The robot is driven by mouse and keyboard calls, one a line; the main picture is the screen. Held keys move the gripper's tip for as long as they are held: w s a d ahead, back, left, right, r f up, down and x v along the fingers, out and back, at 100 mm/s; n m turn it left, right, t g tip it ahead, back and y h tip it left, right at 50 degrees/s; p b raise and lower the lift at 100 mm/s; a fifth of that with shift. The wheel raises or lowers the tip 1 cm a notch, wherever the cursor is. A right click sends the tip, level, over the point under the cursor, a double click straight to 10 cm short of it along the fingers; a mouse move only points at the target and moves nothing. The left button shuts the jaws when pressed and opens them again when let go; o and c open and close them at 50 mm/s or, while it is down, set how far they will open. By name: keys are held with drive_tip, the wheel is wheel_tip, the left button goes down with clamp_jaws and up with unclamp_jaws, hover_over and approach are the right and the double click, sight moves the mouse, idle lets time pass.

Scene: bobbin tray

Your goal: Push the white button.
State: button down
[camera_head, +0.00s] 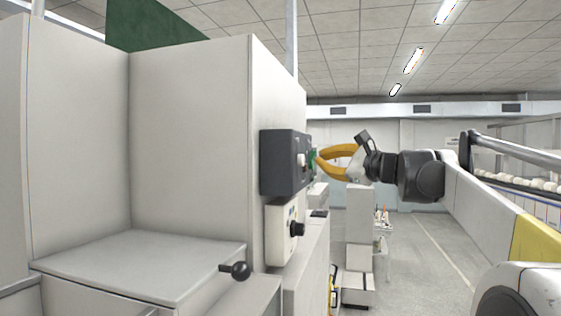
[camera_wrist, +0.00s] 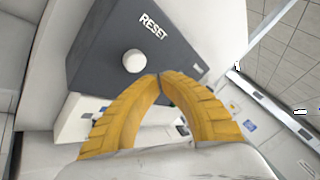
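The white button (camera_wrist: 133,61) is a round knob on the face of a dark grey box, below the printed word RESET in the wrist view. It also shows in the head view (camera_head: 301,160). The dark grey box (camera_head: 278,162) is mounted on the side of a pale cabinet. My gripper (camera_wrist: 160,76) has yellow curved fingers whose tips meet with nothing seen between them. In the wrist view the tips lie just right of and below the button, apart from it in the picture. In the head view my gripper (camera_head: 317,159) points left at the box's face; contact cannot be told.
Below the box is a white panel (camera_head: 280,232) with a black knob (camera_head: 297,229). A black-knobbed lever (camera_head: 236,270) sticks out at the lower cabinet. Open floor (camera_head: 425,240) lies to the right of the machine.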

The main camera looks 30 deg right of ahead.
drive_tip(key=shift+s+d, duration=1.15)
drive_tip(key=shift+s, duration=0.2)
